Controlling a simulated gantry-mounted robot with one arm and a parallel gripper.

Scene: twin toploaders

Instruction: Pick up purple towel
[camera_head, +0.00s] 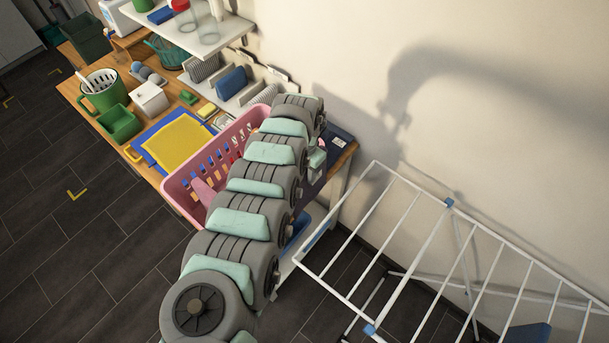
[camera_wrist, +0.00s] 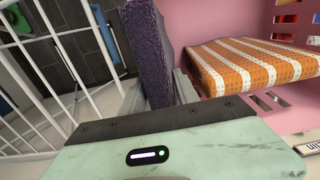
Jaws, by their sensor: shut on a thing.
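The purple towel (camera_wrist: 150,55) is a dark, thick slab standing on edge in the wrist view, just left of the pink basket's wall. My gripper (camera_wrist: 160,95) is shut on it, with grey fingers on either side of its lower part. The towel's lower end is hidden by my gripper body. The pink basket (camera_head: 183,185) stands on the wooden table in the head view, partly behind my arm. In the head view my arm hides the gripper and the towel.
An orange-and-white striped towel (camera_wrist: 255,68) lies in the basket. A white drying rack (camera_head: 405,255) stands right of the table over dark floor. A yellow cloth (camera_head: 180,140), a green bin (camera_head: 119,123) and a green pot (camera_head: 104,91) occupy the table left of the basket.

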